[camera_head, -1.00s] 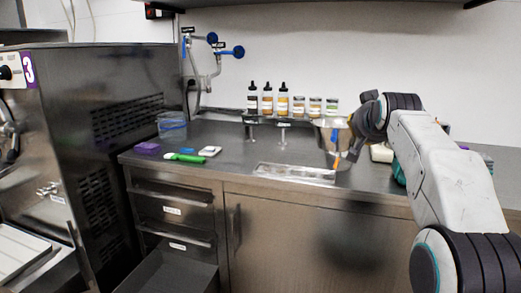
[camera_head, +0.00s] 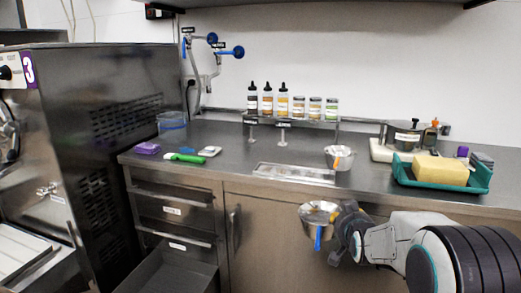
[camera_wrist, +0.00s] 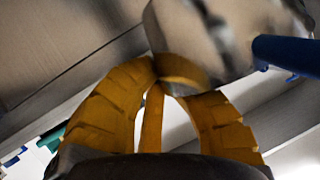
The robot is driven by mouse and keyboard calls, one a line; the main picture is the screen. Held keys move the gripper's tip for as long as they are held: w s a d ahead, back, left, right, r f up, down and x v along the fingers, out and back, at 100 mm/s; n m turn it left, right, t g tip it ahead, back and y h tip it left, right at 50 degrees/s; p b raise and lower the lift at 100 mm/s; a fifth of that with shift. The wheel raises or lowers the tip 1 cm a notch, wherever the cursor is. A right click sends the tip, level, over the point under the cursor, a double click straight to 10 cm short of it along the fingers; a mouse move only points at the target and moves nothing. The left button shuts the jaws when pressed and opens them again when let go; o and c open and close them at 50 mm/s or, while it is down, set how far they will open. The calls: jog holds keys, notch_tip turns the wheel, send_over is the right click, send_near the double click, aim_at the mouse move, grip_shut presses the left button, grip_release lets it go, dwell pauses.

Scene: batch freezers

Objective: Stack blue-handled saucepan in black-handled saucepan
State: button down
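The blue-handled saucepan (camera_head: 318,209) is a small metal pan held in front of the counter, below its top edge; its blue handle hangs down. My gripper (camera_head: 341,221) is at the pan's right side. In the wrist view, the yellow fingers (camera_wrist: 160,90) are closed at the metal wall of this saucepan (camera_wrist: 205,35), with the blue handle (camera_wrist: 285,52) to the right. A metal pan with a dark upright handle, seemingly the black-handled saucepan (camera_head: 405,137), stands at the counter's back right. Its far side is partly hidden by other items.
A small metal pan (camera_head: 339,152) with an orange part stands on the counter (camera_head: 230,150). A teal tray (camera_head: 484,181) with a yellow sponge (camera_head: 440,171) is in front of the black-handled pan. A bottle rack (camera_head: 300,119) is at the back.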

aim_at(327, 240)
jog(key=s+a+f+y, duration=0.1)
jog(key=s+a+f, duration=0.15)
jog(key=f, duration=0.85)
jog(key=s+a+f, duration=0.2)
jog(key=s+f, duration=0.2)
jog(key=f, duration=0.8)
jog(key=shift+n, duration=0.5)
jog(key=shift+a+r+p, duration=0.15)
jog(key=shift+r+p, duration=4.65)
jog(key=shift+r, duration=0.05)
jog(key=shift+a+r+p, duration=0.1)
jog(key=shift+r+p, duration=4.65)
jog(key=shift+r, duration=0.1)
jog(key=shift+d, duration=0.1)
